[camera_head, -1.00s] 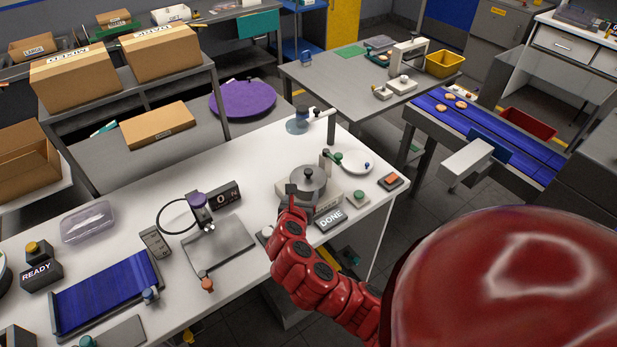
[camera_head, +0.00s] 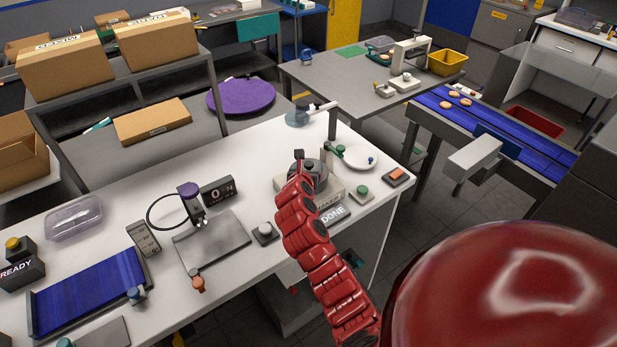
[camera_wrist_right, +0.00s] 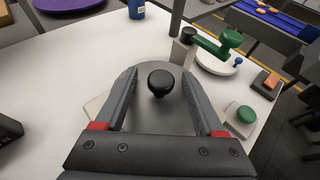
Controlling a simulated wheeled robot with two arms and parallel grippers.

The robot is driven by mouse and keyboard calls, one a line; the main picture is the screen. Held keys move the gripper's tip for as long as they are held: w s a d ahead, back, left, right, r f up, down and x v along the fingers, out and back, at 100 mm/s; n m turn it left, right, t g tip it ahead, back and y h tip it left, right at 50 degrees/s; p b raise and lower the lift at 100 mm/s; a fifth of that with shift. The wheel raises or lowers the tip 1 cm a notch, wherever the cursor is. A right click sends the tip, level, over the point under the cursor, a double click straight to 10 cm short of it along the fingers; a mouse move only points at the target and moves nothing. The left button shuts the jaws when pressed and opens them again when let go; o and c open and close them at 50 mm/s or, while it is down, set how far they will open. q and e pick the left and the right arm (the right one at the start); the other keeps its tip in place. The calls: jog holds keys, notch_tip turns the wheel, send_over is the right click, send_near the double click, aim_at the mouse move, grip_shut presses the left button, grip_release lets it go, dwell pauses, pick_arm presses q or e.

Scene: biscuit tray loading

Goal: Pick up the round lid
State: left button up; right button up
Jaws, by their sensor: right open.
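The round lid (camera_wrist_right: 160,112) is a grey metal disc with a black knob (camera_wrist_right: 161,83) on top. In the right wrist view it lies between and below the two fingers of my right gripper (camera_wrist_right: 158,95). The fingers are open, one on each side of the knob, and I cannot tell whether they touch the lid. In the head view the lid (camera_head: 318,172) is partly hidden behind my red right arm and gripper (camera_head: 304,165). My left gripper is not in view.
A green-handled device (camera_wrist_right: 215,45) and a white round plate (camera_head: 358,158) stand right of the lid. A green button box (camera_head: 361,192) and the DONE sign (camera_head: 334,213) are close by.

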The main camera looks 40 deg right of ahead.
jog(key=shift+r, duration=0.1)
grip_shut()
dwell(0.3)
